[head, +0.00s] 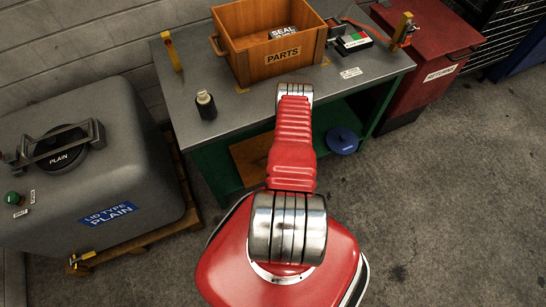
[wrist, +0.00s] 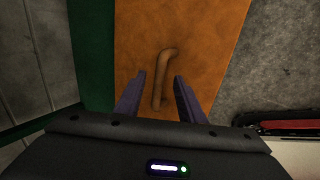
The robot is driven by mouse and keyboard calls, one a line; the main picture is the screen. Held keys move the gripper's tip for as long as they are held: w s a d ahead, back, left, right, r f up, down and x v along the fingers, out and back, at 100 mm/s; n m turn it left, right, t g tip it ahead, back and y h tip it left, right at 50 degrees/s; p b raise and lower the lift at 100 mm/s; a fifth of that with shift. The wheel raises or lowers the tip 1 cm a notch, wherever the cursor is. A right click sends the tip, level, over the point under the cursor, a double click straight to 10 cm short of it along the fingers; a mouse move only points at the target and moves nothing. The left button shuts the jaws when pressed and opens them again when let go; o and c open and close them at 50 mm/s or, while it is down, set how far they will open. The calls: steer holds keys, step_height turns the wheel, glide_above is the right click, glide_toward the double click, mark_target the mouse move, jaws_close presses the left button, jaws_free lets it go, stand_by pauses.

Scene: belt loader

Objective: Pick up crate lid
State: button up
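The crate lid (wrist: 205,40) is a flat orange-brown wooden panel with a bent brown handle (wrist: 163,75). In the head view, a wooden panel that looks like the lid (head: 250,158) lies on the green lower shelf, partly hidden by my arm. In the wrist view my gripper (wrist: 159,76) is open, with one dark finger on each side of the handle and a gap on both sides. I cannot tell whether the fingertips are level with the handle. The head view does not show my gripper; the arm hides it.
A wooden PARTS crate (head: 283,58) stands on the grey workbench (head: 235,118), with a dark bottle (head: 206,105) near the front edge. A blue disc (head: 342,140) lies low at right. A grey tank (head: 90,170) stands left, a red bin (head: 428,60) right.

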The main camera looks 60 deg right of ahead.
steer(key=shift+x, duration=1.3)
jaws_close()
jaws_free()
